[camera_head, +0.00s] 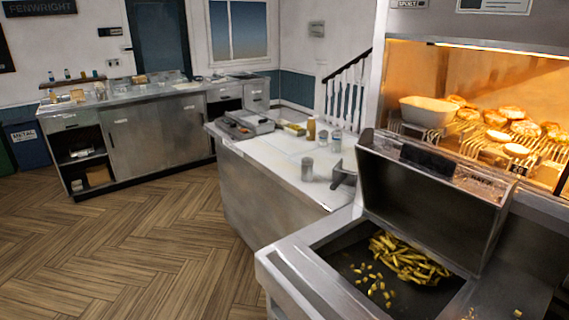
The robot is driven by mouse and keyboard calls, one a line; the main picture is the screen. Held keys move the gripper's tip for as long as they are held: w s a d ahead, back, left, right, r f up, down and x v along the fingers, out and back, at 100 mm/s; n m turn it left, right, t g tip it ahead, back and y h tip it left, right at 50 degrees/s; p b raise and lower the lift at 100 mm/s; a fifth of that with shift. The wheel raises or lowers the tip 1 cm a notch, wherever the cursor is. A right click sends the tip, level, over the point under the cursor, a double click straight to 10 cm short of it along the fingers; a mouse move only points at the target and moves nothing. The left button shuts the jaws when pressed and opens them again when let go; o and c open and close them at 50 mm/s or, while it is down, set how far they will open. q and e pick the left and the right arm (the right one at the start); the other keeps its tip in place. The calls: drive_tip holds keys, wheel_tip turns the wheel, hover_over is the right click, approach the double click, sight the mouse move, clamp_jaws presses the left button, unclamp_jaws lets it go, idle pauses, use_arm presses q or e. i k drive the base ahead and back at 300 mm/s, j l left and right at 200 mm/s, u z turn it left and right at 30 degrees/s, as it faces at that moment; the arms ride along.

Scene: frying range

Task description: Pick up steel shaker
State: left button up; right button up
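A grey metallic cylinder that looks like the steel shaker (307,168) stands upright on the white top of the middle counter (278,151), near its right end. Two smaller shaker-like containers stand further back on the same counter, one at the right (336,141) and one beside it (323,138). They are too small to tell their material for certain. Neither of my grippers is in view.
A fry station (290,262) with fries (405,258) and a raised steel panel (430,200) fills the near right. A dark metal object (343,176) sits right of the shaker. A heated display (480,110) stands behind. Wooden floor (130,250) at left is clear.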

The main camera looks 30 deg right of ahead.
sight(307, 162)
drive_tip(key=i, duration=1.2)
drive_tip(key=i+z, duration=0.35)
drive_tip(key=i+j+z, duration=0.1)
drive_tip(key=z, duration=0.2)
drive_tip(key=i+j+z, duration=0.2)
drive_tip(key=i+z, duration=0.15)
